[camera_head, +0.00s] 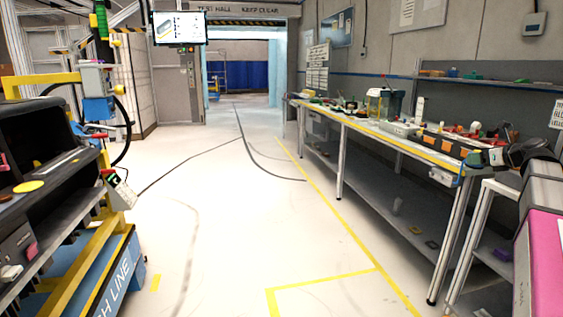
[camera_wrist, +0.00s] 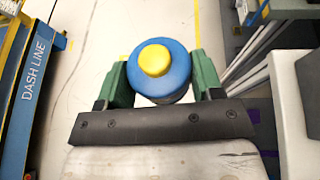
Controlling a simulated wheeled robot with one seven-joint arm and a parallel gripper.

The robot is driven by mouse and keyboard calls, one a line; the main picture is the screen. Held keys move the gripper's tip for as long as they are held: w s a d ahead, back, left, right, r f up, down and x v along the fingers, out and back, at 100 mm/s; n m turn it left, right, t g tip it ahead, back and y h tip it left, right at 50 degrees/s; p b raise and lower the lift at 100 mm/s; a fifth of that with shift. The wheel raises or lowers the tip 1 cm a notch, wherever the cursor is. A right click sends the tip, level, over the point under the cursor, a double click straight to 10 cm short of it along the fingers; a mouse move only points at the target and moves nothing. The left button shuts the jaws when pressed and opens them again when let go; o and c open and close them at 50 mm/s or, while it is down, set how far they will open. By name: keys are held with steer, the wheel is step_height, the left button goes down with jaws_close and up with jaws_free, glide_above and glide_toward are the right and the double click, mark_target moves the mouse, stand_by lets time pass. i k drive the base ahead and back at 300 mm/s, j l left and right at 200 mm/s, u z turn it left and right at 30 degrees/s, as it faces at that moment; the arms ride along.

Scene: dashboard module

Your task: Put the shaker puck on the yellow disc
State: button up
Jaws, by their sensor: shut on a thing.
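The shaker puck (camera_wrist: 174,82), a round blue body with a yellow knob on top, shows in the wrist view. My gripper (camera_wrist: 158,76) is shut on it, with a green finger on each side. Floor shows beyond the puck. The yellow disc (camera_head: 29,186) lies at far left in the head view, on the dark dashboard module (camera_head: 62,180). My arm reaches in from the right in the head view, far from the disc. The gripper and puck are small and hard to make out there.
A long workbench (camera_head: 385,134) with tools and boxes runs along the right wall. A blue and yellow cart base (camera_head: 105,277) carries the module at left. A monitor (camera_head: 179,28) hangs at the back. The floor (camera_head: 225,220) between bench and module is clear.

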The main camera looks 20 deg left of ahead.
mark_target(28, 185)
steer(key=u, duration=1.65)
steer(key=i+j+u, duration=0.15)
steer(key=u, duration=0.3)
steer(key=i+u, duration=0.15)
steer(key=u, duration=0.3)
steer(key=i+j+u, duration=0.1)
steer(key=u, duration=0.4)
steer(key=i, duration=0.05)
